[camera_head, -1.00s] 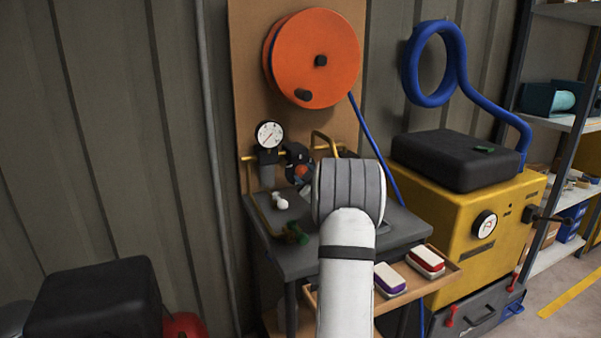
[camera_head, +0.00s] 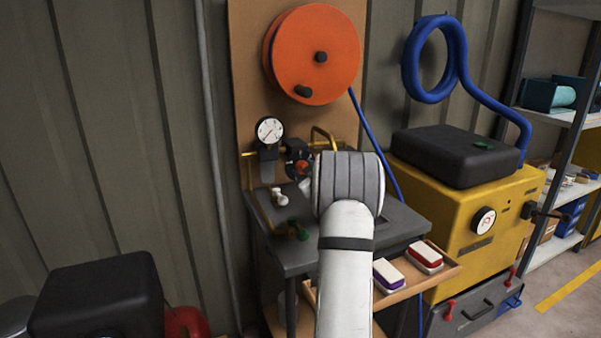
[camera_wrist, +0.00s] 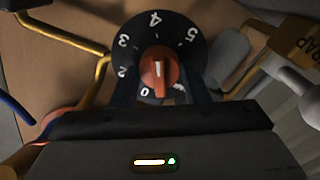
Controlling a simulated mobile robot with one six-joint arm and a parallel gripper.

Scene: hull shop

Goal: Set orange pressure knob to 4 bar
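The orange pressure knob (camera_wrist: 158,68) sits at the centre of a black dial (camera_wrist: 190,60) marked with white numbers in the wrist view. A white line on the knob stands nearly upright in the picture, with the 4 above it. I cannot tell which end of the line is the pointer. My gripper (camera_wrist: 163,88) has its two dark fingers apart, one on each side of the knob's lower part, with no clear contact. In the head view the knob (camera_head: 303,167) shows small beside my wrist, which hides my fingers.
A pressure gauge (camera_head: 270,130) with a white face stands left of the knob. Brass pipes and a grey table (camera_head: 300,262) lie around it. An orange reel (camera_head: 318,60) hangs above. A yellow machine (camera_head: 460,225) stands to the right. A filter labelled TRAP (camera_wrist: 298,40) is close by.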

